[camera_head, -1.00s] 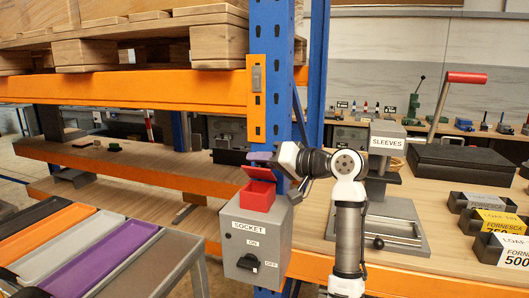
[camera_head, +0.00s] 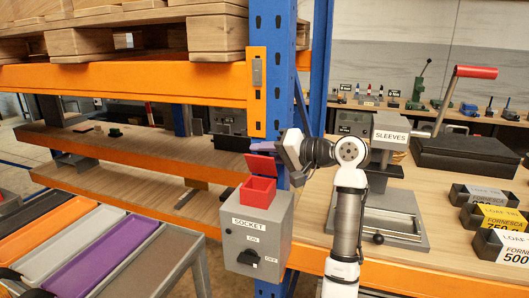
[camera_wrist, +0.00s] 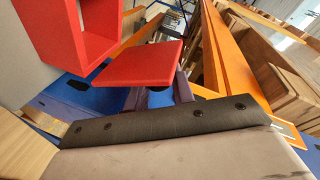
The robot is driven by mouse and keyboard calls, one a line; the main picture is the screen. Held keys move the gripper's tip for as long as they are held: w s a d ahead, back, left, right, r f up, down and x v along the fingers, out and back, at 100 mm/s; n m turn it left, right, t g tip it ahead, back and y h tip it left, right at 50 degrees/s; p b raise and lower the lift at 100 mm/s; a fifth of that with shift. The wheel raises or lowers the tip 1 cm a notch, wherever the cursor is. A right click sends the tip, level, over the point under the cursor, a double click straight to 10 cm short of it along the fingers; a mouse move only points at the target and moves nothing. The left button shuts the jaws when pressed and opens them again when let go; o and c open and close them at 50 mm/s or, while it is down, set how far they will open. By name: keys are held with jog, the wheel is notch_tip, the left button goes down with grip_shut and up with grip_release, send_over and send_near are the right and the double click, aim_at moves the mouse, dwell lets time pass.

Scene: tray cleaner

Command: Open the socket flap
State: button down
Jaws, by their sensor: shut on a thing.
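The grey socket box (camera_head: 262,240), with a black ON/OFF knob, is mounted on the blue upright. A red housing (camera_head: 257,190) sits on its top, its opening showing. The red flap (camera_head: 261,166) stands raised at the back of the housing, away from the opening. My gripper (camera_head: 262,148) is at the flap's upper edge, its fingertips purple, and is shut on the flap. In the wrist view the flap (camera_wrist: 135,65) extends out from the red housing (camera_wrist: 60,40). The exact contact is hidden there.
Coloured trays (camera_head: 100,250) lie at the lower left. The orange beam (camera_head: 130,82) and blue post (camera_head: 272,70) stand close to my gripper. A press labelled SLEEVES (camera_head: 390,133) and labelled bins (camera_head: 490,217) are on the right bench.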

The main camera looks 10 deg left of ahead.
jog(key=c, duration=1.2)
grip_release()
